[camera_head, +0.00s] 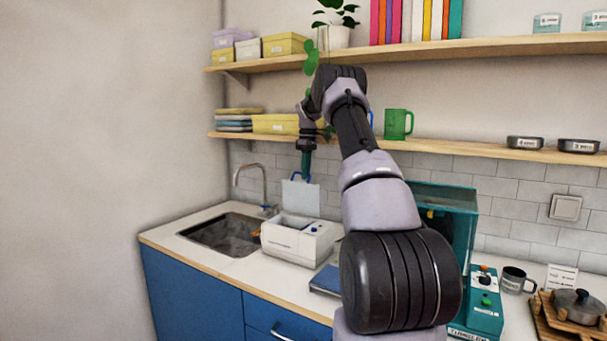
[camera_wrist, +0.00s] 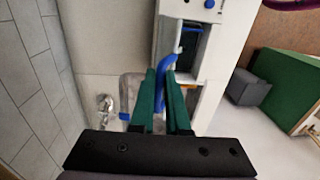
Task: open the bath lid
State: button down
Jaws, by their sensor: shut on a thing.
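The white bath (camera_head: 288,240) stands on the counter just right of the sink, and part of it shows in the wrist view (camera_wrist: 226,47). Its pale lid (camera_head: 301,198) stands raised, about upright, above the bath's back edge, and the bath's top opening is exposed. A blue handle (camera_wrist: 166,72) is on the lid. My gripper (camera_head: 304,176) is above the bath at the lid's top, pointing down. In the wrist view its green fingers (camera_wrist: 167,76) are shut on the blue handle. The exact contact is partly hidden by the fingers.
The sink (camera_head: 222,236) with its tap (camera_head: 262,185) is to the left. A teal open-fronted box (camera_head: 455,212) stands to the right, partly behind my arm. A lower shelf (camera_head: 470,150) runs along the wall above. A blue-grey flat device (camera_head: 326,281) lies right of the bath.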

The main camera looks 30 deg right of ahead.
jog(key=shift+d+f, duration=0.15)
jog(key=shift+f, duration=0.1)
jog(key=c, duration=0.9)
grip_release()
jog(key=shift+r, duration=0.15)
jog(key=shift+w+r, duration=0.1)
notch_tip(320, 180, up, 10)
jog(key=shift+w+d+r, duration=0.25)
jog(key=shift+d, duration=0.15)
